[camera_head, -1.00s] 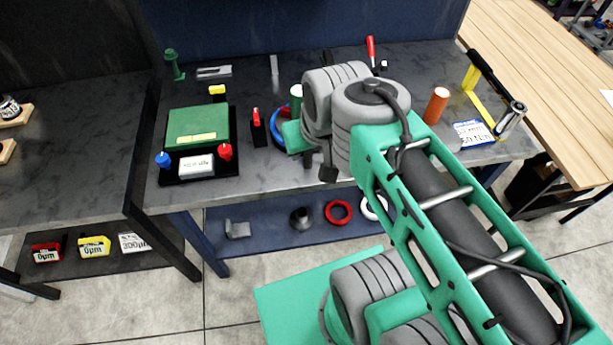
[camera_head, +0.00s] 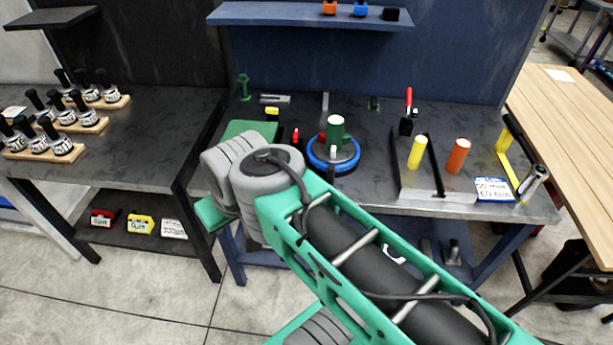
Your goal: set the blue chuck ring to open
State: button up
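The blue chuck ring (camera_head: 333,163) sits on the workbench in the head view, around the base of a green cylinder with a pale top (camera_head: 335,131). A small red part shows at the left of the cylinder. Whether the ring is set to open or closed cannot be told. My arm crosses the lower middle of the view, with its grey joints left of and nearer than the ring. My gripper is hidden behind the arm or out of frame.
A yellow cylinder (camera_head: 417,152), an orange cylinder (camera_head: 458,155) and a red-handled clamp (camera_head: 408,112) stand right of the ring. A green box (camera_head: 246,130) is partly hidden by my arm. Left, a second bench (camera_head: 130,120) carries several black-handled gauges on wooden blocks.

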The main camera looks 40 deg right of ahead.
aim_at(331, 170)
jog(key=u, duration=0.3)
jog(key=i, duration=0.85)
jog(key=z, duration=0.45)
jog(key=i, duration=0.55)
jog(key=z, duration=0.5)
